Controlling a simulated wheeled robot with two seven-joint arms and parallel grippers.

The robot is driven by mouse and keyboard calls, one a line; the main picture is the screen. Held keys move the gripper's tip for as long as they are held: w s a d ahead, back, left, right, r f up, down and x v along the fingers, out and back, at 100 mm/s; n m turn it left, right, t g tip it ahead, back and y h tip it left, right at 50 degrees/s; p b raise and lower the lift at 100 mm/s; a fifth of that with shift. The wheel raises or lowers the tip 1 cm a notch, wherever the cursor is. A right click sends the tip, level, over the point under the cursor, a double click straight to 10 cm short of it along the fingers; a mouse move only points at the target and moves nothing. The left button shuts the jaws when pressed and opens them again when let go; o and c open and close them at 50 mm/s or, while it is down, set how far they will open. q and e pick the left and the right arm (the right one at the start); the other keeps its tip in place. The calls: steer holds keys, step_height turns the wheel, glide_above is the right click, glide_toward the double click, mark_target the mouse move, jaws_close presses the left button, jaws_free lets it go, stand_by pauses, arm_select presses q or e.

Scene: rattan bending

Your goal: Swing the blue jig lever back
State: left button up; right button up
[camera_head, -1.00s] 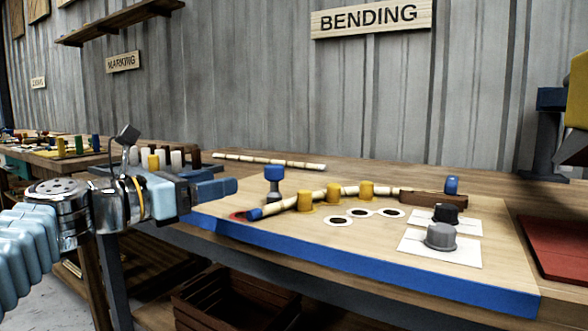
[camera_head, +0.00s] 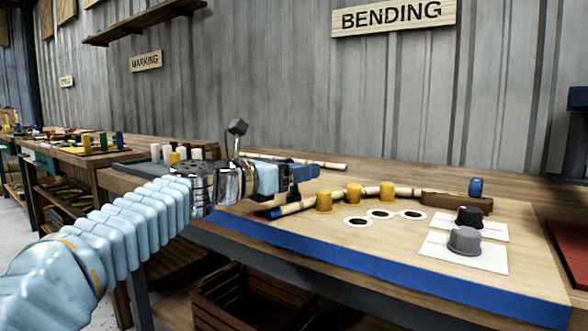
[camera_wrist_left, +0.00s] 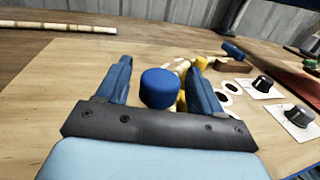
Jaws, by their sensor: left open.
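The lever's blue knob (camera_wrist_left: 160,87) stands between the two fingers of my left gripper (camera_head: 306,177) in the left wrist view. The fingers are open on either side of it, with a gap visible. In the head view the gripper hides the knob. A pale rattan pole (camera_head: 295,208), blue at its left end, lies curved along yellow pegs (camera_head: 324,202) on the jig board (camera_head: 400,248). Its right end meets a brown block (camera_head: 455,203) with another blue knob (camera_head: 475,186) beside it. My right gripper is not in view.
Two dark knobs, black (camera_head: 469,217) and grey (camera_head: 464,241), sit on white cards at the board's right. White rings (camera_head: 358,222) lie in front of the pegs. A loose rattan pole (camera_head: 330,165) lies behind the jig. A red panel (camera_head: 570,255) is at the far right.

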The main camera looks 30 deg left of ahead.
arm_select(q)
jaws_close()
stand_by(0.3)
